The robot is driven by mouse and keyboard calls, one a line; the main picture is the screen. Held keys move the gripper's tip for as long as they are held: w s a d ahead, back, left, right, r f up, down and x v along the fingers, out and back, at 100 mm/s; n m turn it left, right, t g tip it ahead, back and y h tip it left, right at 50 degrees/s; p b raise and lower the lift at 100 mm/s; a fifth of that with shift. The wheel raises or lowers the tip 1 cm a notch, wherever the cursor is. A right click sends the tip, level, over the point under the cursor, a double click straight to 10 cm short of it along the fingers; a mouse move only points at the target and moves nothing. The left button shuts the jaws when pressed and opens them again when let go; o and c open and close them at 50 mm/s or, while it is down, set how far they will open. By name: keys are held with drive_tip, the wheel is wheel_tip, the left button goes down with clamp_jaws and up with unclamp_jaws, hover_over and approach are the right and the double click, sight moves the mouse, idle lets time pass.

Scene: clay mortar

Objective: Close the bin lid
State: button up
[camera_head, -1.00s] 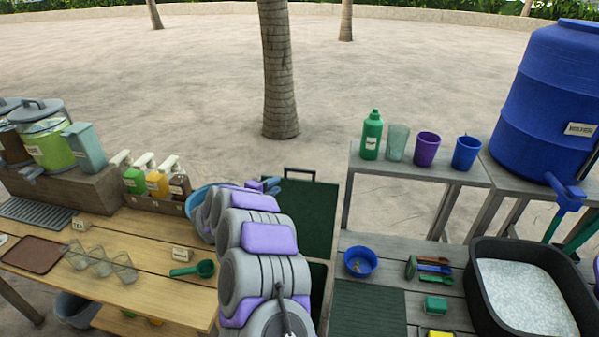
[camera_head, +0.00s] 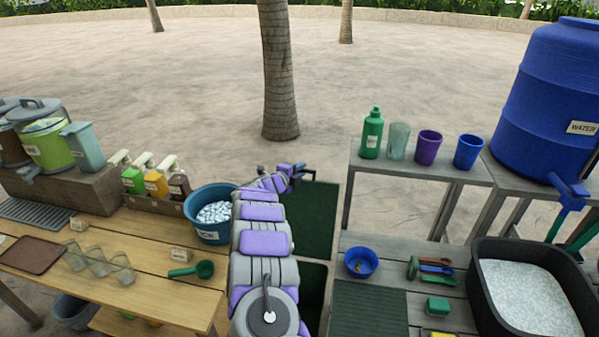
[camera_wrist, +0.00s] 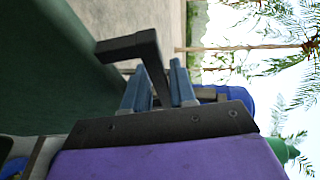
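The bin lid (camera_head: 312,218) is a dark green panel, raised behind the dark bin opening (camera_head: 316,290) in the head view. In the wrist view the lid (camera_wrist: 45,70) fills the left side, with its black handle (camera_wrist: 128,46) sticking out. My gripper (camera_head: 292,172) is at the lid's far top edge by the handle. In the wrist view its two blue fingers (camera_wrist: 160,72) are apart, with one leg of the handle between them. Firm contact cannot be made out. My arm hides part of the bin.
A blue tub of white pieces (camera_head: 205,232) stands left of my arm on the wooden table (camera_head: 150,258). On the right are a grey table with a blue bowl (camera_head: 360,262), a black basin (camera_head: 485,300) and a blue water barrel (camera_head: 548,100). Open ground lies beyond.

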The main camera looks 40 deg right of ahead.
drive_tip(key=shift+d+f, duration=0.1)
drive_tip(key=shift+d, duration=0.1)
drive_tip(key=shift+c, duration=0.4)
clamp_jaws()
drive_tip(key=shift+a, duration=0.1)
